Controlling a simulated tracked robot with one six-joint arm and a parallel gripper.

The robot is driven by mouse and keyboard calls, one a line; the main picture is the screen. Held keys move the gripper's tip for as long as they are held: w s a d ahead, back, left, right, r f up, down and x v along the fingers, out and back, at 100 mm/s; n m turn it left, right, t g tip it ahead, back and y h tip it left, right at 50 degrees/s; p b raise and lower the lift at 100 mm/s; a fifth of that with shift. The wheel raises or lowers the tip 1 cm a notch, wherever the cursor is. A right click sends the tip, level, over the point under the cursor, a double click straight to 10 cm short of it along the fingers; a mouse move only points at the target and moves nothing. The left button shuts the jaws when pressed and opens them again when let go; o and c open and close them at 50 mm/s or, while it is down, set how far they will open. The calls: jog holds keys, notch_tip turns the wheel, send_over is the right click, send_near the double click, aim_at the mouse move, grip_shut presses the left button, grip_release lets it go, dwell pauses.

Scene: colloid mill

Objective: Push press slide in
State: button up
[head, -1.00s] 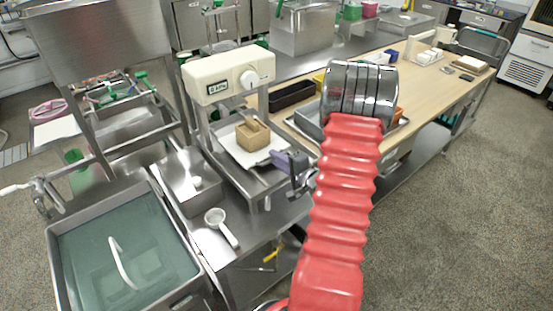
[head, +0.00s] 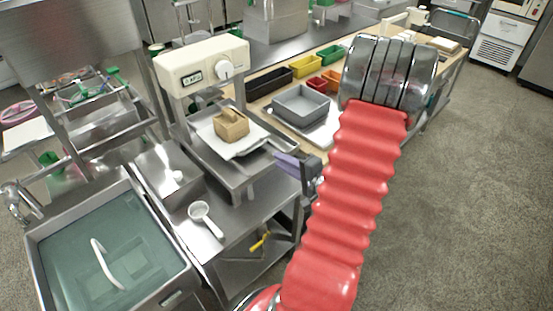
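The press (head: 200,68) stands left of centre in the head view, with a cream head, a small display and a round dial. Below it is a metal slide (head: 277,139) carrying a white sheet (head: 208,139) and a tan box-shaped block (head: 231,124). The block sits below and slightly right of the press head. My gripper (head: 290,160) shows purple-grey fingers just right of the slide's near right side, pointing left toward it. The fingers are seen side-on and partly overlap, so I cannot tell their opening or whether they touch the slide. My arm hides the area right of them.
A sink with a greenish lid (head: 110,255) is at lower left. A white ladle (head: 205,218) lies on the steel bench in front of the press. A grey tray (head: 301,105) and black bin (head: 262,82) stand on the wooden counter behind. Open floor (head: 470,200) lies to the right.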

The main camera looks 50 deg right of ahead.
jog(key=shift+s, duration=0.1)
jog(key=shift+c, duration=0.2)
jog(key=shift+s+r, duration=0.15)
jog(key=shift+s, duration=0.3)
jog(key=c, duration=0.3)
jog(key=shift+d+v, duration=0.1)
jog(key=shift+v, duration=0.75)
jog(key=shift+d+v, duration=0.15)
jog(key=shift+v, duration=0.75)
grip_shut()
jog(key=shift+d, duration=0.1)
